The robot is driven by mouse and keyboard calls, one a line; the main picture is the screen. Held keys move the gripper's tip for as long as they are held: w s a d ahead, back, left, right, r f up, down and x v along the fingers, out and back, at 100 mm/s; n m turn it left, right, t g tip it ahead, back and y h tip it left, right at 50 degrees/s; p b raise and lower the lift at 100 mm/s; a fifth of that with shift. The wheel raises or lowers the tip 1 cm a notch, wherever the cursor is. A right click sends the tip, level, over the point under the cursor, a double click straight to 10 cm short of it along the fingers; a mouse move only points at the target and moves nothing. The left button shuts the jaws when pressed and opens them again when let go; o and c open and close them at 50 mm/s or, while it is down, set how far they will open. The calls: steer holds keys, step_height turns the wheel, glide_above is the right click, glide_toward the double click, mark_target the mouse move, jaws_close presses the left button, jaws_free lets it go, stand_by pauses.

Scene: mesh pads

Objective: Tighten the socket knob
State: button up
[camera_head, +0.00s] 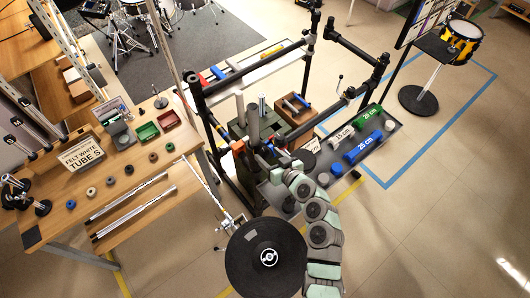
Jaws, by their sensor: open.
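My arm reaches up from the bottom centre, and my gripper (268,148) is at its end, beside the grey upright post (253,125) in the black frame. The fingers are small and dark against the clutter. They look open, and I see nothing between them. I cannot pick out the socket knob with certainty; it is too small or hidden among the dark clamps and posts around my gripper. A small orange part (243,141) shows just left of the grey post.
A black tube frame (305,75) surrounds the work spot. A round black drum pad (265,258) stands left of my arm. A grey tray (391,137) with green, white and blue rolls lies to the right. A wooden table (130,185) with small parts stands left. Open floor lies at right.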

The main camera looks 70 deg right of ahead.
steer(key=b+v, duration=0.1)
steer(key=v, duration=0.6)
stand_by(0.6)
